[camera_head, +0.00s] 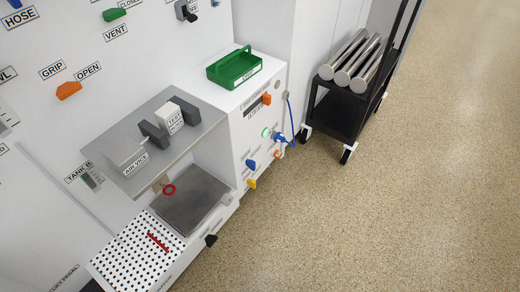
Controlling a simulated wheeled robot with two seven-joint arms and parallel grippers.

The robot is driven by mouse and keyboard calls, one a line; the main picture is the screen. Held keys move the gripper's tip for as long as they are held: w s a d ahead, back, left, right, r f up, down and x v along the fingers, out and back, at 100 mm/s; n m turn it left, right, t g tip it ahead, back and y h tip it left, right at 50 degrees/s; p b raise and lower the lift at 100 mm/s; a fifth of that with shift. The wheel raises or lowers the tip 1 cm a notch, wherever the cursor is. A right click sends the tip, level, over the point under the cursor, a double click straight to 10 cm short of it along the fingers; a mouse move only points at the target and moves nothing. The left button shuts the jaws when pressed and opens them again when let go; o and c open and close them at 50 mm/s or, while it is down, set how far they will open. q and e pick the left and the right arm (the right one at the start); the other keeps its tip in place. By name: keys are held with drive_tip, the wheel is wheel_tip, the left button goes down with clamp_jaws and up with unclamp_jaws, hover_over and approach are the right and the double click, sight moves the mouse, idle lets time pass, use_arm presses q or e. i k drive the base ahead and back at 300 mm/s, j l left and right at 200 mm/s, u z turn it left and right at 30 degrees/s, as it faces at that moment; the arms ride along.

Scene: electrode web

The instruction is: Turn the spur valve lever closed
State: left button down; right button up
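No lever label that I can read says spur, so I cannot tell which lever is the spur valve's. An orange lever (68,90) is on the white wall at the upper left, between labels reading GRIP and OPEN. A green lever (114,14) sits higher, between labels reading CLOSED and VENT. A blue handle (15,4) is cut by the top edge above a HOSE label. Blue (251,164) and yellow (252,184) handles stick out of the white cabinet's front, and a black knob (211,240) is lower. Neither of my grippers is in view.
A grey shelf (205,110) with a vice and labelled block juts from the wall. Below are a perforated white plate (125,255) and a grey plate (190,200). A green tray (234,67) tops the cabinet. A black cart (340,110) holds metal rolls. The speckled floor is clear.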

sight(251, 164)
drive_tip(key=i+l+u, duration=0.1)
drive_tip(key=l, duration=0.3)
drive_tip(key=i+l+u, duration=0.15)
drive_tip(key=i+l, duration=0.15)
drive_tip(key=i+l+u, duration=0.1)
drive_tip(key=l, duration=0.45)
drive_tip(key=i+l+u, duration=0.1)
drive_tip(key=i+l, duration=0.15)
drive_tip(key=l, duration=0.15)
drive_tip(key=i+l+u, duration=0.15)
drive_tip(key=l, duration=0.3)
drive_tip(key=i+l+u, duration=0.1)
drive_tip(key=l, duration=0.4)
drive_tip(key=i+l+u, duration=0.1)
drive_tip(key=l, duration=0.35)
